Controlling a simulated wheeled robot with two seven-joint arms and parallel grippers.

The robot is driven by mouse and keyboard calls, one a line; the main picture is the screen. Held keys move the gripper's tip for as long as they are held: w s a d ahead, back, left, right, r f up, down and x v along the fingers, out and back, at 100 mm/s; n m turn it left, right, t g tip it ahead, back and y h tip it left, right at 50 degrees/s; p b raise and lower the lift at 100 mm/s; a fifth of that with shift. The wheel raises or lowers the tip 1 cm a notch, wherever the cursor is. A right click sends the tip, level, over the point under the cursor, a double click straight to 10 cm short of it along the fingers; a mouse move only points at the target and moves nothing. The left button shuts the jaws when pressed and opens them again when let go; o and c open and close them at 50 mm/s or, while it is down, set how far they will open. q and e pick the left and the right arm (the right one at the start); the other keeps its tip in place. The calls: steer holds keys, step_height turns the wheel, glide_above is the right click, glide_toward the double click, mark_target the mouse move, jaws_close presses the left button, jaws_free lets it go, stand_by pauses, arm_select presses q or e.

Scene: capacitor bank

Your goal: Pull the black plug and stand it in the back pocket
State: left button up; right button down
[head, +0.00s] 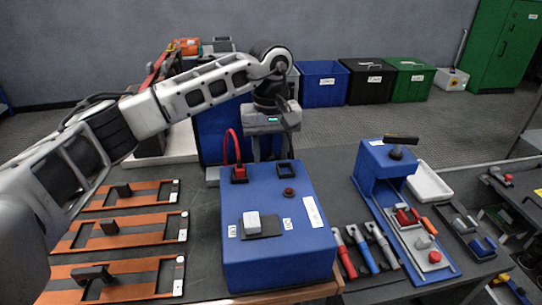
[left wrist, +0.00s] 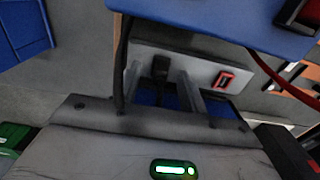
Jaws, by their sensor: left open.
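The black plug (left wrist: 160,68) is in the left wrist view, at a grey panel behind the blue box (head: 275,245). It appears to stand in a pocket of that panel (left wrist: 203,70); how deep it sits I cannot tell. My left gripper (head: 266,152) is open, pointing down behind the box, with its fingers (left wrist: 161,86) on either side of the plug. Whether they touch it is unclear. A black cable (left wrist: 122,50) runs beside the fingers. A red-rimmed pocket (left wrist: 224,80) next to the plug looks empty. The black-rimmed socket (head: 286,170) on the box top looks empty. My right gripper is not in view.
A red plug (head: 239,174) with a red cable stands at the box's back left. Orange trays (head: 120,232) lie left. Red, blue and grey handled tools (head: 366,250) and a blue stand (head: 384,165) are right. Bins (head: 321,82) stand behind on the floor.

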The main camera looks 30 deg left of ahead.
mark_target(271, 148)
arm_select(q)
jaws_close()
steer(key=shift+r, duration=0.1)
steer(key=shift+r+p, duration=2.45)
steer(key=shift+r, duration=0.5)
